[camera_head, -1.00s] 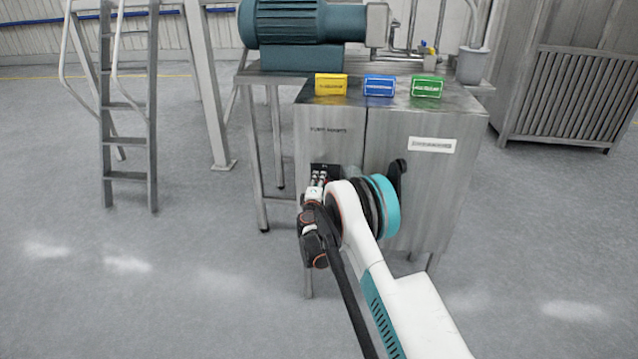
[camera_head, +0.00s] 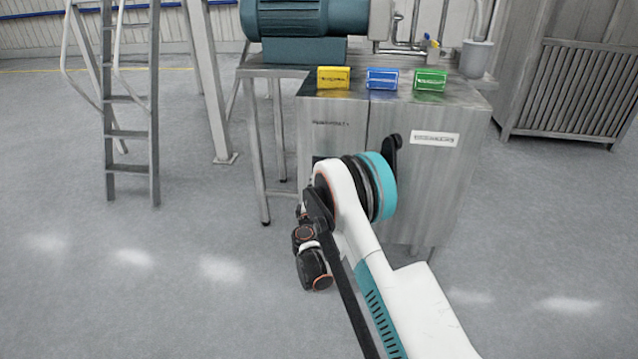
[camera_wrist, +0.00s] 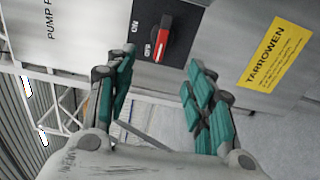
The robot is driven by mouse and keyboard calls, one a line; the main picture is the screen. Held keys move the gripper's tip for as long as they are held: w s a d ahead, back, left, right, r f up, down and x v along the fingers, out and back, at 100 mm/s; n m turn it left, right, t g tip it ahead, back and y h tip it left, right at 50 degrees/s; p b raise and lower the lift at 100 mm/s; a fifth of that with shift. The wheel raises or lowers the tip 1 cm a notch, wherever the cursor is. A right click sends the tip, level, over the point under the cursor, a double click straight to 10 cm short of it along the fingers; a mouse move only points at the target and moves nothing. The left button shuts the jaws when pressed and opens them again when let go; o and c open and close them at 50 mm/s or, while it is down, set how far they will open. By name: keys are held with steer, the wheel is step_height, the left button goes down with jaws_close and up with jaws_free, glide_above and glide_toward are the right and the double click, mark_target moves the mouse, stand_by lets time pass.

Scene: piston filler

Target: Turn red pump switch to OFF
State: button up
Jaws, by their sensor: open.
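The red pump switch (camera_wrist: 161,42) sits on a black plate (camera_wrist: 178,33) on the steel cabinet in the wrist view. Its red handle lies along the picture's vertical, slightly tilted, with ON and OFF lettering on the plate to its left. My gripper (camera_wrist: 158,72) is open and empty, its two green-padded fingers spread either side of and below the switch in the picture. The fingers appear apart from the handle; the exact depth gap cannot be told. In the head view my arm hides the switch and most of my gripper; only a dark edge of the plate shows.
The steel cabinet (camera_head: 420,190) carries yellow (camera_head: 333,77), blue (camera_head: 382,79) and green (camera_head: 430,80) blocks on top. A black handle (camera_head: 393,150) stands out from its front beside my arm. A yellow label (camera_wrist: 275,55) is near the switch.

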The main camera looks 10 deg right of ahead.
steer(key=shift+v, duration=1.3)
